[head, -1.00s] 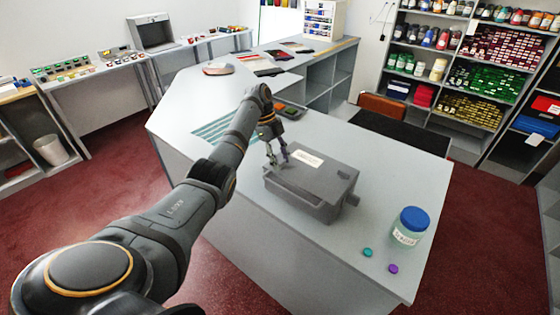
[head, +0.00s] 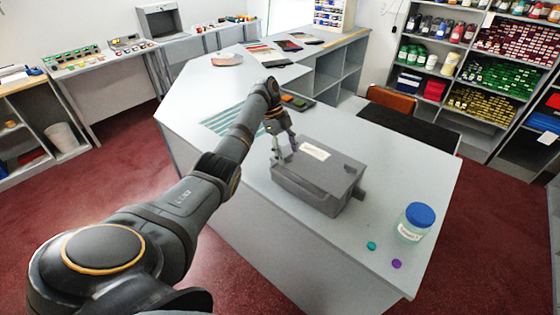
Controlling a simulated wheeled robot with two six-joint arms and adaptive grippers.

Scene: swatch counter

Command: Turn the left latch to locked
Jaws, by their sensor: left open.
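A grey lidded box (head: 320,180) with a white label (head: 314,150) on its lid sits on the light grey counter. I cannot tell whether the fingers touch the box. The left latch is not clearly seen; the gripper covers that part. A small dark part sticks out at the box's right end (head: 359,191). My right gripper is not in view.
A jar with a blue lid (head: 417,219) stands right of the box on the counter (head: 300,247). A teal disc (head: 372,245) and a purple disc (head: 397,263) lie near it. A dark tray (head: 297,102) and a striped mat (head: 222,121) lie behind the arm.

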